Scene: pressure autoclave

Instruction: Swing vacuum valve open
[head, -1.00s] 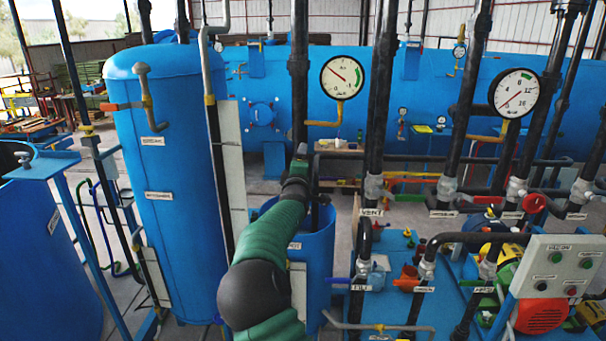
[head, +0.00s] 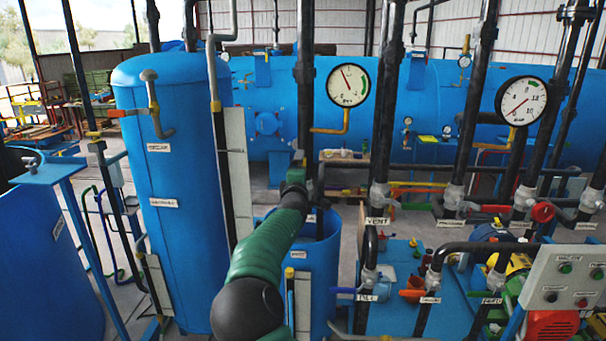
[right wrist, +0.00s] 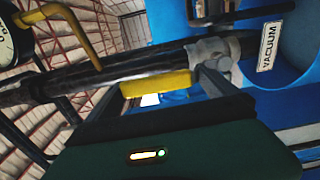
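The vacuum valve's yellow lever (right wrist: 157,82) shows in the right wrist view, lying close along a dark pipe. A grey valve body (right wrist: 212,52) and a VACUUM label (right wrist: 269,46) are to its right. My right gripper (right wrist: 160,100) is open, with its fingers on either side of the lever; whether they touch it cannot be told. In the head view, my right gripper (head: 295,176) is at the black vertical pipe (head: 305,90) and hides the valve. A small label (head: 311,218) shows just below it. My left gripper is not in view.
A tall blue tank (head: 165,240) stands left of my arm, and a shorter blue vessel (head: 318,275) is below the gripper. A VENT pipe (head: 385,130) stands to the right. A round gauge (head: 348,84) hangs behind. A control panel (head: 565,280) is at the lower right.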

